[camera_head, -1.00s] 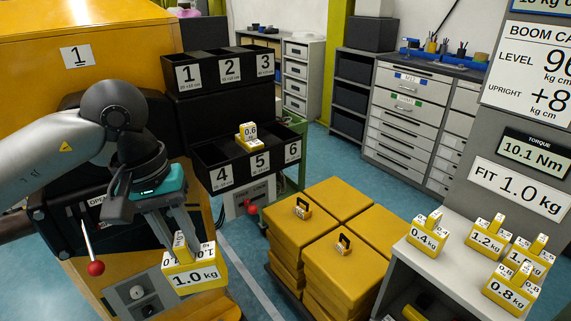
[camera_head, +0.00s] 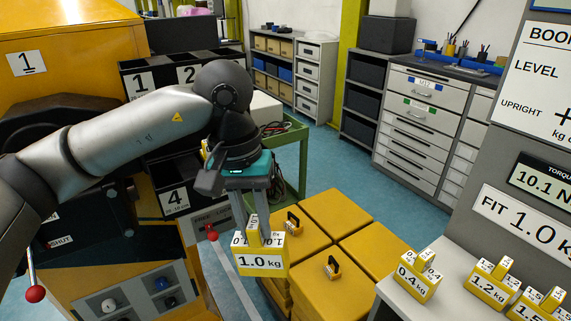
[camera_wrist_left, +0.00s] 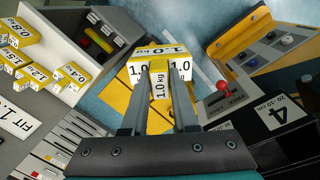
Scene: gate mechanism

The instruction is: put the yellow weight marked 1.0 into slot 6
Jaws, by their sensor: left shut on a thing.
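The yellow weight marked 1.0 kg (camera_head: 260,263) hangs upright from my left gripper (camera_head: 254,222), which is shut on its upright grip. It is held in the air in front of the stacked yellow blocks. In the left wrist view the weight (camera_wrist_left: 162,52) sits between the two fingers (camera_wrist_left: 160,80). The black slot rack's lower row shows label 4 (camera_head: 174,200); label 4 also shows in the left wrist view (camera_wrist_left: 284,112). Slots 5 and 6 are hidden behind my left arm in the head view. My right gripper is not in view.
Yellow blocks (camera_head: 337,212) with small handles stand below and right of the weight. A shelf at right holds weights, including 0.4 kg (camera_head: 416,277) and 1.2 kg (camera_head: 490,287). A green cart (camera_head: 300,145) stands behind my arm. A red-knobbed lever (camera_head: 35,292) is at left.

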